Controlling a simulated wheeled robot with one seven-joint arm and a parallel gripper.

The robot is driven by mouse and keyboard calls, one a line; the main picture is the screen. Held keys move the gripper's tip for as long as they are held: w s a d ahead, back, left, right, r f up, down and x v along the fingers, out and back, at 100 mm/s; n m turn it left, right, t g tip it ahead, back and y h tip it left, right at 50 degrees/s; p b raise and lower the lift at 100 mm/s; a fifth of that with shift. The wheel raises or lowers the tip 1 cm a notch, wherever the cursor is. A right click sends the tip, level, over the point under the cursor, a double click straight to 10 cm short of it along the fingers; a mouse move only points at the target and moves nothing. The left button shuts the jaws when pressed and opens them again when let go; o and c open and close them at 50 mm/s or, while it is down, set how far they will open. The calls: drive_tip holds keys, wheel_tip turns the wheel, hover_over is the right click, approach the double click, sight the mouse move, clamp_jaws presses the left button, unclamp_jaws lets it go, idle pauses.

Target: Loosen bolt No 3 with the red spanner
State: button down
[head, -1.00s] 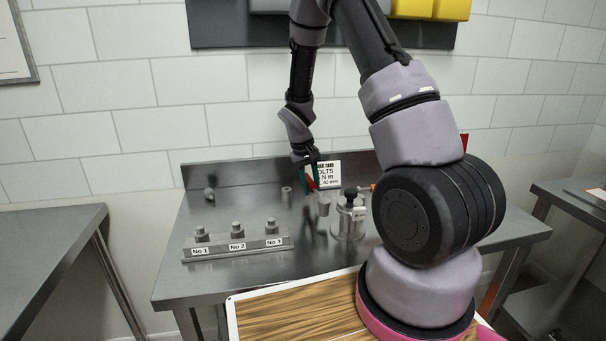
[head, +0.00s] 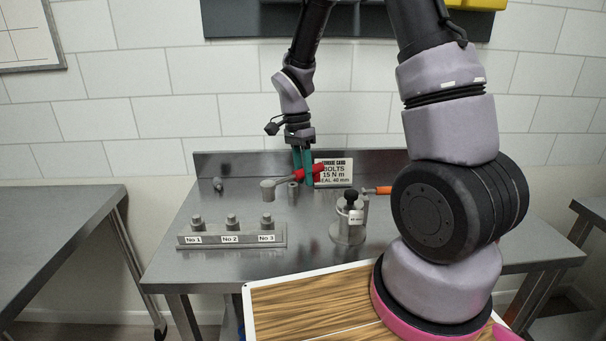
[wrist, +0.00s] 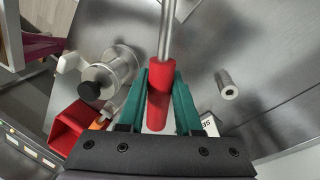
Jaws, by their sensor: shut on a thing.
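My gripper (head: 303,165) is shut on the red handle of the red spanner (head: 310,173). In the wrist view the teal fingers of my gripper (wrist: 160,95) close on both sides of the spanner's red handle (wrist: 160,75). The spanner is held above the table, its grey head pointing left in the head view and out of the wrist view's top edge. Bolt No 3 (head: 267,222) stands upright at the right end of a labelled rail (head: 215,241), below the spanner head and nearer the camera. The head appears apart from the bolt.
Bolts No 1 (head: 197,222) and No 2 (head: 232,222) share the rail. A metal fixture with a black knob (head: 351,197) stands right of it. An orange-handled tool (head: 377,190), a small cylinder (head: 292,190) and a torque card (head: 336,172) are farther back.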

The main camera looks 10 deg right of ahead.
drive_tip(key=shift+s+a+r+m, duration=0.3)
drive_tip(key=shift+s+m, duration=0.1)
drive_tip(key=shift+m, duration=0.1)
drive_tip(key=shift+f, duration=0.15)
drive_tip(key=shift+w+x, duration=0.2)
drive_tip(key=shift+x, duration=0.85)
drive_tip(key=shift+w+x, duration=0.2)
drive_tip(key=shift+x, duration=0.8)
drive_tip(key=shift+a+f, duration=0.15)
drive_tip(key=shift+f, duration=0.1)
drive_tip(key=shift+x, duration=0.9)
drive_tip(key=w+a+n, duration=0.1)
drive_tip(key=n, duration=0.1)
drive_tip(key=w+a+n, duration=0.1)
drive_tip(key=w, duration=0.1)
drive_tip(key=w+a+n, duration=0.1)
drive_tip(key=w+n, duration=0.1)
drive_tip(key=shift+a+n+t+h, duration=0.1)
drive_tip(key=shift+n+t+h, duration=0.2)
drive_tip(key=a+n, duration=0.1)
drive_tip(key=n, duration=0.1)
drive_tip(key=w+a+n, duration=0.1)
drive_tip(key=a, duration=0.1)
drive_tip(key=w+a+n, duration=0.1)
drive_tip(key=n, duration=0.1)
drive_tip(key=shift+w+a+r+n+t+h, duration=0.1)
drive_tip(key=shift+w+a+n+t+h, duration=0.1)
drive_tip(key=shift+a+n+t+h, duration=0.15)
drive_tip(key=shift+d, duration=0.25)
